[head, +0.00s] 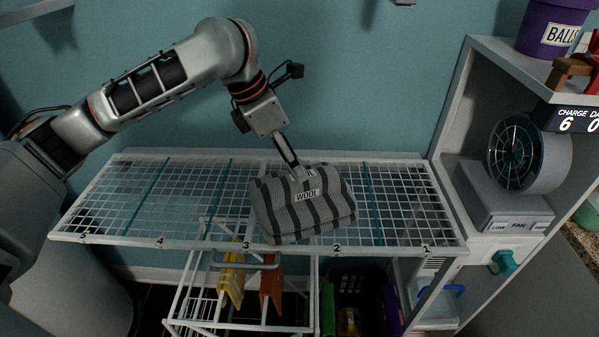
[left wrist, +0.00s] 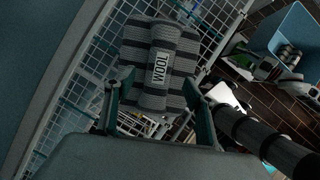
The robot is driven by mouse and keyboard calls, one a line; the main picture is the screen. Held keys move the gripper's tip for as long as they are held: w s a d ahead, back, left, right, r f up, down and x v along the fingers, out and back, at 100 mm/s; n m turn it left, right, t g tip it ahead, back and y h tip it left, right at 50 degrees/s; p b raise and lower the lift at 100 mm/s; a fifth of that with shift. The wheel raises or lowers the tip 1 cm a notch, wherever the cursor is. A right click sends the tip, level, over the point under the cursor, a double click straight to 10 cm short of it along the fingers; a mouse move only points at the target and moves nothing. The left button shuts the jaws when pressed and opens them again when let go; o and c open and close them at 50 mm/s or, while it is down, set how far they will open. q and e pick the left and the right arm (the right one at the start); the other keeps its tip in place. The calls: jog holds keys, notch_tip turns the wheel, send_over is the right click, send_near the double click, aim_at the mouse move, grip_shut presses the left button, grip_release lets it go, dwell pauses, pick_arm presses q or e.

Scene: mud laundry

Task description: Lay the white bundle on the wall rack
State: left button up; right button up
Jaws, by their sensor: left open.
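No plain white bundle shows; the bundle in view is a rolled one with light and dark grey stripes, labelled WOOL (head: 303,212). It appears to rest on the white wire wall rack (head: 110,238), around section 2 and reaching toward section 3. It also shows in the left wrist view (left wrist: 160,62), just beyond and between the fingertips. My left gripper (head: 297,172) is open at the bundle's back upper edge, and its two fingers (left wrist: 150,95) are spread apart. Whether they touch the bundle is unclear. My right gripper is not in view.
Rack sections 4, 5 and 1 are bare. Below hang yellow (head: 231,279) and orange-brown (head: 271,285) items on a white frame, beside a dark crate (head: 375,290). A shelf unit with a fan (head: 530,155) and purple BALLS bucket (head: 550,28) stands at right.

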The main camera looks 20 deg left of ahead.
pick_arm(q)
jog(key=shift+v, duration=2.25)
